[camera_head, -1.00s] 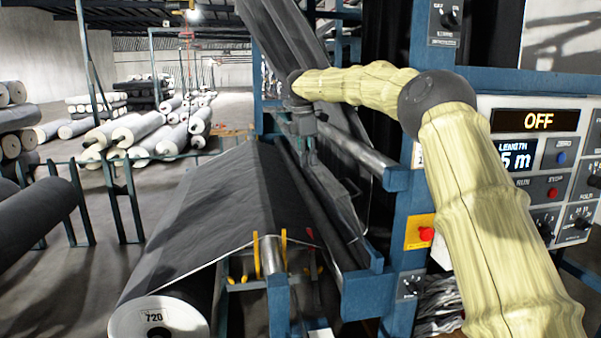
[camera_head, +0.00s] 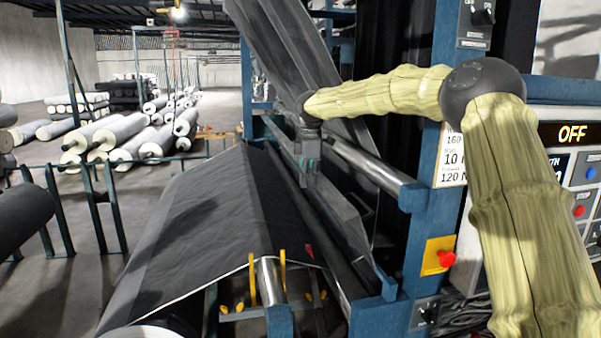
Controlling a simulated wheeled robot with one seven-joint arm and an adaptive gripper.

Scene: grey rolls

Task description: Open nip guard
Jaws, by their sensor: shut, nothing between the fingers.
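The nip guard appears to be the long grey panel (camera_head: 343,222) along the machine's side, beside the metal roller and right of the dark fabric sheet. It slants from beneath my gripper toward the blue frame at the front. My gripper (camera_head: 309,172) points down at the panel's far end, with its fingers shut. It overlaps the panel in the picture; I cannot tell whether they touch. My arm reaches in from the right, in a pale yellow sleeve.
Dark fabric (camera_head: 210,225) slopes down over a roll at the front left. A blue upright (camera_head: 431,180) carries a red button (camera_head: 446,259) on a yellow plate. A control panel reading OFF (camera_head: 571,134) stands at right.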

